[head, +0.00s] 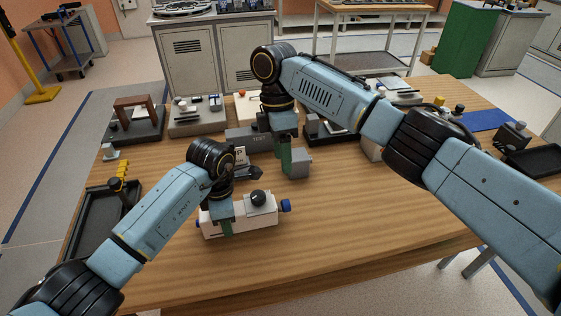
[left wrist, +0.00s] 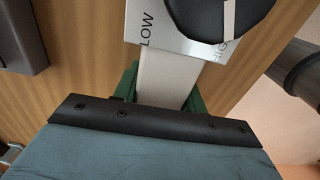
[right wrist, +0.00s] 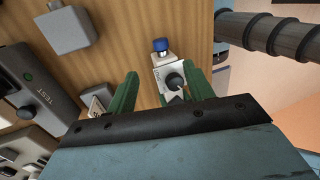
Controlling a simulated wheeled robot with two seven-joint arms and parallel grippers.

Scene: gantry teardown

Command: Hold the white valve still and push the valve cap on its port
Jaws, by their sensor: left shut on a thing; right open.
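The white valve (head: 240,220) lies on the near middle of the table, with a black knob (head: 258,198) on its LOW/HIGH plate. My left gripper (head: 226,225) is shut across its body; the left wrist view shows the white body (left wrist: 165,75) between green fingers. A blue cap-like piece (head: 286,205) is at the valve's right end; it also shows in the right wrist view (right wrist: 161,44). I cannot tell how far it is seated. Another blue piece shows at the left end, partly hidden. My right gripper (head: 288,156) is open and empty, above the table behind the valve.
A grey block (head: 299,163) stands beside my right fingers in the head view. The grey TEST unit (right wrist: 40,95) and several fixtures line the back of the table. A dark tray (head: 95,225) is at the left edge. The table right of the valve is clear.

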